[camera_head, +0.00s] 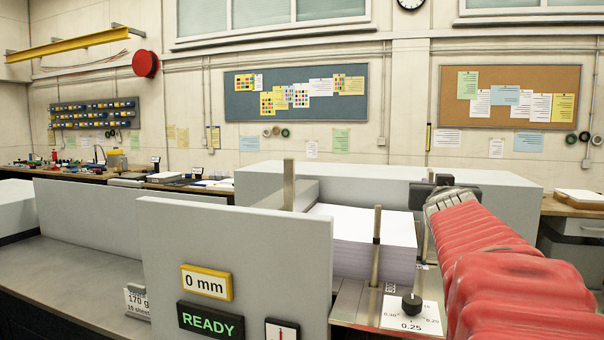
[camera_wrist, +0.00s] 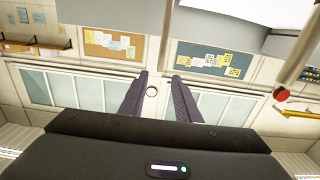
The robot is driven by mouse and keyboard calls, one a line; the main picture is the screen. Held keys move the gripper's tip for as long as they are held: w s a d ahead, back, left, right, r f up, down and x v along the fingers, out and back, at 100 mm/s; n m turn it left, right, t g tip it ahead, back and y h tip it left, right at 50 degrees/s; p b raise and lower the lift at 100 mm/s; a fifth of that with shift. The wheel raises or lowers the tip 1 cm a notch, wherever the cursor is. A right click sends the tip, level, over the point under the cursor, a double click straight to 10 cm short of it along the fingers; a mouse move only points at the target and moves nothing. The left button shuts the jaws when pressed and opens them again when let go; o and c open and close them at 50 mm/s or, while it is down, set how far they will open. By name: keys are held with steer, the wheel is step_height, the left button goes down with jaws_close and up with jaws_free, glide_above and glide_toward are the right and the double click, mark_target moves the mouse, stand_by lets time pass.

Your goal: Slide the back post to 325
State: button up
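A stack of white paper (camera_head: 368,240) lies in the machine. An upright metal post (camera_head: 289,185) stands at its left, and a thinner brass-coloured post (camera_head: 376,250) stands at its front. I cannot tell which is the back post, and no 325 mark is readable. In the wrist view, a metal rod (camera_wrist: 298,45) shows at the upper right, beside a white surface at the top.
A grey panel (camera_head: 235,245) at the front carries a "0 mm" display (camera_head: 206,283) and a green READY display (camera_head: 211,321). A black knob (camera_head: 412,302) sits on a white dial reading 0.25. A long grey housing (camera_head: 470,175) stands behind the stack.

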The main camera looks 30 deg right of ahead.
mark_target(430, 176)
steer(key=shift+w, duration=0.1)
steer(key=shift+x, duration=6.8)
jaws_close()
